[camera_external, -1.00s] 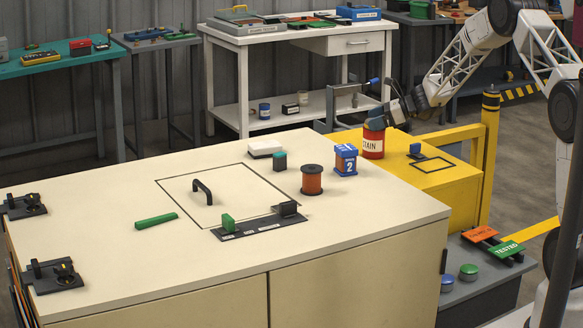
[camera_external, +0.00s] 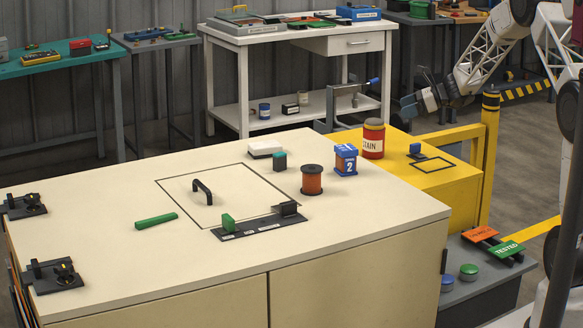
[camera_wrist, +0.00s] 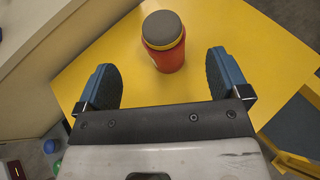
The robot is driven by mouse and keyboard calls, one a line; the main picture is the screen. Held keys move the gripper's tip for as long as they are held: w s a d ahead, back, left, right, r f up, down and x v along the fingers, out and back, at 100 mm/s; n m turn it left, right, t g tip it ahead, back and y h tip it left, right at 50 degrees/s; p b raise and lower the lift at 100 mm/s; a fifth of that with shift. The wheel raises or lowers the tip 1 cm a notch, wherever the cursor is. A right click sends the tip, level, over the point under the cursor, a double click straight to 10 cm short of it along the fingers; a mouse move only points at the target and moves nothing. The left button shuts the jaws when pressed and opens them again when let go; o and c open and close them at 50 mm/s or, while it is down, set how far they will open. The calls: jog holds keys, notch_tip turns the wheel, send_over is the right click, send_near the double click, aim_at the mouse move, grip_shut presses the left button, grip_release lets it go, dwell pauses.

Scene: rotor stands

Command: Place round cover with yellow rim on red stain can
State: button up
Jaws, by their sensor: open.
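The red stain can (camera_external: 373,145) stands upright on the yellow surface at the right of the pale bench. The round cover (camera_external: 374,123), grey on top with a yellow rim, sits on the can's top and looks level. In the wrist view the cover (camera_wrist: 162,27) lies over the can's mouth, with the red side of the can (camera_wrist: 168,60) below it. My gripper (camera_external: 411,105) is up and to the right of the can, apart from it. In the wrist view my gripper (camera_wrist: 162,62) is open and empty, with its blue fingers wide apart.
A yellow post (camera_external: 488,150) stands farther right.

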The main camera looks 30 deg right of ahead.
jog(key=shift+s+d+r, duration=0.2)
jog(key=shift+s+d, duration=0.05)
jog(key=shift+d, duration=0.1)
dwell(0.5)
jog(key=s+a+r+n+g+h, duration=0.15)
jog(key=s+a+r+n, duration=0.3)
jog(key=s, duration=0.45)
jog(key=s+a+r+n+g+h, duration=0.15)
jog(key=s+a+r+n, duration=0.3)
jog(key=s, duration=0.45)
jog(key=s+a+r+n+g+h, duration=0.15)
jog(key=s+a+r+n, duration=0.3)
jog(key=s, duration=0.45)
jog(key=s+f+n+h, duration=0.1)
jog(key=s+n+h, duration=0.5)
jog(key=s, duration=2.5)
jog(key=n, duration=0.5)
jog(key=shift+a+g, duration=0.35)
jog(key=shift+a, duration=0.05)
